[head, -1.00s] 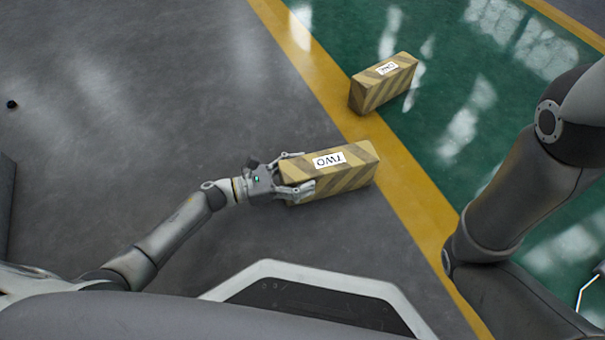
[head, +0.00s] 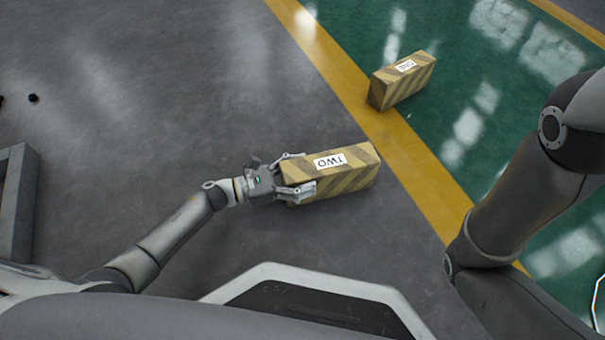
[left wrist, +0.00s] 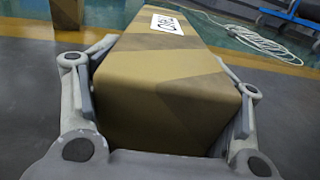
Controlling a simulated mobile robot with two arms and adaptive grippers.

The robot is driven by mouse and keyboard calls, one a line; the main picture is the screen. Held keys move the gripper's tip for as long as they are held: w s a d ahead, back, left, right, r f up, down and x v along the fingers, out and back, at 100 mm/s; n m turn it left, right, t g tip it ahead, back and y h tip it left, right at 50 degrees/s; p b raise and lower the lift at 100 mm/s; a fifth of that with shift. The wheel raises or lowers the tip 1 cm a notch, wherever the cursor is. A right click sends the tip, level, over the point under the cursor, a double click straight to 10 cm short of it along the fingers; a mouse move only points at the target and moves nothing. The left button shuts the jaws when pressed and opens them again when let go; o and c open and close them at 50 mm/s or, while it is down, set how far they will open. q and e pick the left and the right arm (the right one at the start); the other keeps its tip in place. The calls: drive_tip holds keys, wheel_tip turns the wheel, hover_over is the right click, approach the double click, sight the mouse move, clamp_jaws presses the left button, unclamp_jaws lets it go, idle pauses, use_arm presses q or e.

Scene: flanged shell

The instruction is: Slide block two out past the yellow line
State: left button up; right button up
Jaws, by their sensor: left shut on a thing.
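Block two (head: 345,178), a long yellow and grey striped block with a white TWO label, lies on the grey floor left of the yellow line (head: 420,183). Its right end is close to the line, with a narrow strip of grey floor between them. My left gripper (head: 297,177) is shut on the block's left end, one finger on each side. In the left wrist view the block (left wrist: 165,90) fills the space between the fingers. My right arm shows at the right, but its gripper is out of view.
Block one (head: 403,79), striped the same way, stands at the yellow line's far edge, mostly on the green floor (head: 470,110). A grey frame (head: 22,205) is at the left edge. A pale cable (left wrist: 255,42) lies on the floor beyond in the left wrist view.

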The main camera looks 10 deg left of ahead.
use_arm(q)
drive_tip(key=o, duration=2)
drive_tip(key=v, duration=1.2)
